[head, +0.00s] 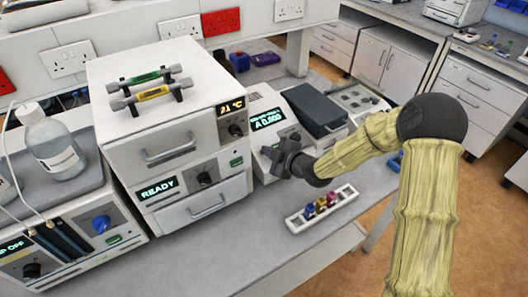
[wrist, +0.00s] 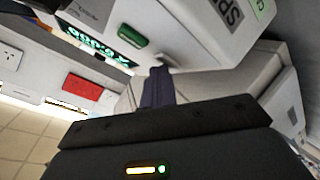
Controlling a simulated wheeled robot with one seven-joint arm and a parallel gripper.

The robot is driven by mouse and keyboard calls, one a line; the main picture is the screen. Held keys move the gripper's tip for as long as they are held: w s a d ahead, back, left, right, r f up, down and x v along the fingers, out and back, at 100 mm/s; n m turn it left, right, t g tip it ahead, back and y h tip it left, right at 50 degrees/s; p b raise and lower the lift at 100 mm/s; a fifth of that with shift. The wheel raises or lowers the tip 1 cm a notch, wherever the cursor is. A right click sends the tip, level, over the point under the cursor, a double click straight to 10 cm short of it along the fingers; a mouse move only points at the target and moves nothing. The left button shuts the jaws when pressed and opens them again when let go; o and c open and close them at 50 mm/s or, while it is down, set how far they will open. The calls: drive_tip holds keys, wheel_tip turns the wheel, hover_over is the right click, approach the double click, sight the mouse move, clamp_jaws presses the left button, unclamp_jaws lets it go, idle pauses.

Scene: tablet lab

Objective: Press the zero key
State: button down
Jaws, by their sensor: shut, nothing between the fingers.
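The spectrophotometer (head: 267,118) is a white instrument with a lit display reading about "A 0.600" and a dark lid. Its display also shows upside down in the wrist view (wrist: 98,37). A green key (wrist: 133,36) sits beside that display; I cannot read a label on it, so I cannot tell for sure that it is the zero key. My gripper (head: 280,163) is at the front of the instrument and hides part of its panel in the head view. Its dark fingers (wrist: 158,86) are shut and empty. The key looks apart from the fingertips in the wrist view.
A white rack (head: 325,210) with several coloured cuvettes or vials stands in front of the instrument. A stacked white unit (head: 170,130) showing "READY" stands close on the left. A bottle (head: 52,145) is further left. Bench surface (head: 265,240) is clear at the front.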

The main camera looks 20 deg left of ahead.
drive_tip(key=shift+s+d+r, duration=0.2)
drive_tip(key=shift+d+r, duration=0.05)
drive_tip(key=shift+r, duration=0.4)
drive_tip(key=shift+r, duration=0.1)
drive_tip(key=r+p, duration=0.1)
drive_tip(key=s+d+r, duration=0.1)
drive_tip(key=r, duration=0.1)
drive_tip(key=r+p, duration=0.1)
drive_tip(key=shift+s+d+r+p, duration=0.15)
drive_tip(key=shift+d+r+p, duration=0.05)
drive_tip(key=shift+d+p, duration=0.1)
idle(0.9)
